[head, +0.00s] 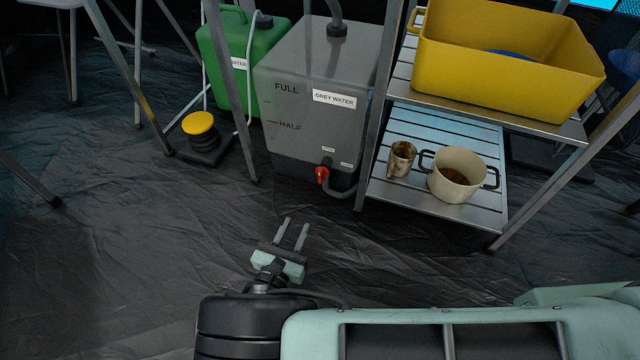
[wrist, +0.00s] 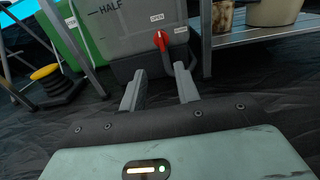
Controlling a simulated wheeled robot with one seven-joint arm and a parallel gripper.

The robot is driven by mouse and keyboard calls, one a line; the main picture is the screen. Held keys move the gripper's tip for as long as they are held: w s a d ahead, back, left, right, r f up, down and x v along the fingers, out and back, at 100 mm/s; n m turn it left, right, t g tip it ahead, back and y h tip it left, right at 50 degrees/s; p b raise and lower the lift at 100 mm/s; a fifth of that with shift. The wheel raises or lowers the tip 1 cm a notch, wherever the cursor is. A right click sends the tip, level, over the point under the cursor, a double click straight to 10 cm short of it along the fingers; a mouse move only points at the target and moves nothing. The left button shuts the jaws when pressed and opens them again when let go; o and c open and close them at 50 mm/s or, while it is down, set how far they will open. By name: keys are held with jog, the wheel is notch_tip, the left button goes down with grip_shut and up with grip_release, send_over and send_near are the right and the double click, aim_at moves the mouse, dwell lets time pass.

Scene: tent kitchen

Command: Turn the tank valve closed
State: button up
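A grey, see-through tank (head: 315,95) labelled GREY WATER stands on the floor beside a metal rack. Its red valve handle (head: 322,174) is low on the front, with a grey hose bending away from it. In the wrist view the red valve handle (wrist: 160,40) sits between an OPEN label on its upper left and another small label on its right. The handle slants there, and I cannot tell its exact setting. My gripper (head: 293,232) is open and empty, in front of and below the valve, apart from it. Its fingers (wrist: 161,90) point towards the tank.
A green container (head: 229,62) and a yellow-topped foot pump (head: 199,124) stand left of the tank. The metal rack (head: 490,215) on the right holds a yellow bin (head: 500,75), a pot (head: 457,175) and a tin cup (head: 401,158). A slanting leg (head: 232,95) crosses before the containers. Floor before the tank is clear.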

aim_at(320, 177)
jog(key=b+x, duration=0.3)
jog(key=x, duration=0.4)
jog(key=b+x, duration=0.3)
jog(key=x, duration=0.4)
jog(key=shift+w+f+b, duration=0.1)
jog(key=shift+f+b, duration=0.1)
jog(key=shift+b, duration=0.15)
jog(key=shift+w+d+r, duration=0.15)
jog(key=shift+w+d, duration=0.1)
jog(key=shift+w, duration=0.25)
grip_shut()
